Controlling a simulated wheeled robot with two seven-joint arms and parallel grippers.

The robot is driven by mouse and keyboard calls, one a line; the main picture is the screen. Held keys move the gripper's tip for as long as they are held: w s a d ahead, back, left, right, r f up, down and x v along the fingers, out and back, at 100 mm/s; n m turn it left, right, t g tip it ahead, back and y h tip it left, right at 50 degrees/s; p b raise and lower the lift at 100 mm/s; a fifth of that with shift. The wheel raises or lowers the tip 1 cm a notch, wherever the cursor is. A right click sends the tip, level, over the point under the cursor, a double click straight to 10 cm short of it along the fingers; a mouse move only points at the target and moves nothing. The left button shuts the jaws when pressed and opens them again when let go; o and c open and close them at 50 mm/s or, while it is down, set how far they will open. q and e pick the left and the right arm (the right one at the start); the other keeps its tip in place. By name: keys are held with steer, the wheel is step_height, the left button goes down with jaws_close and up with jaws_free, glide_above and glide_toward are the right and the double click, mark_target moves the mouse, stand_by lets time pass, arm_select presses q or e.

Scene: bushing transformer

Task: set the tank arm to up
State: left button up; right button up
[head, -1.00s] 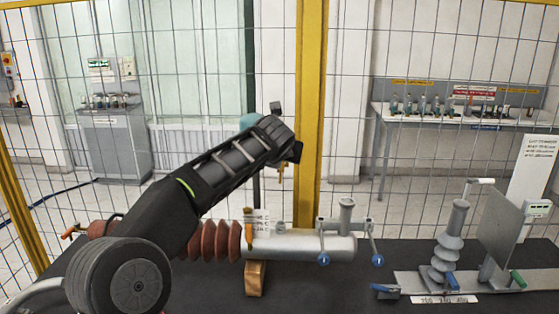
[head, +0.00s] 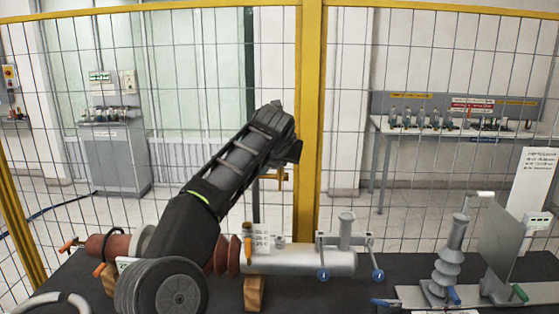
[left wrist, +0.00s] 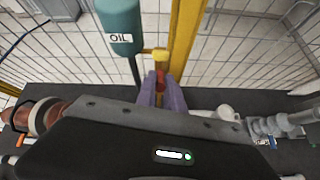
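A teal oil tank (left wrist: 120,28) labelled OIL stands on a dark pole in the left wrist view. A yellow fitting (left wrist: 155,53) sits beside its lower end; a yellow tap-like part (head: 281,176) shows past my arm in the head view. A small red piece (left wrist: 160,78) lies between the fingertips of my left gripper (left wrist: 161,88); I cannot tell whether they grip it. In the head view my left arm hides the teal tank and the gripper. My right gripper is not in view.
A grey cylinder (head: 300,262) with a red ribbed bushing (head: 118,248) lies on the dark table. Two levers with blue ends (head: 323,275) (head: 378,275) hang from it. A grey insulator stand (head: 448,268) is at right. A yellow fence post (head: 310,120) rises behind.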

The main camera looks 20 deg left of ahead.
arm_select(q)
steer(key=o, duration=0.4)
steer(key=shift+o, duration=0.2)
steer(key=shift+s, duration=0.1)
steer(key=shift+s+d+r, duration=0.1)
steer(key=shift+s+r, duration=0.1)
steer(key=b+v, duration=0.2)
steer(key=v, duration=0.5)
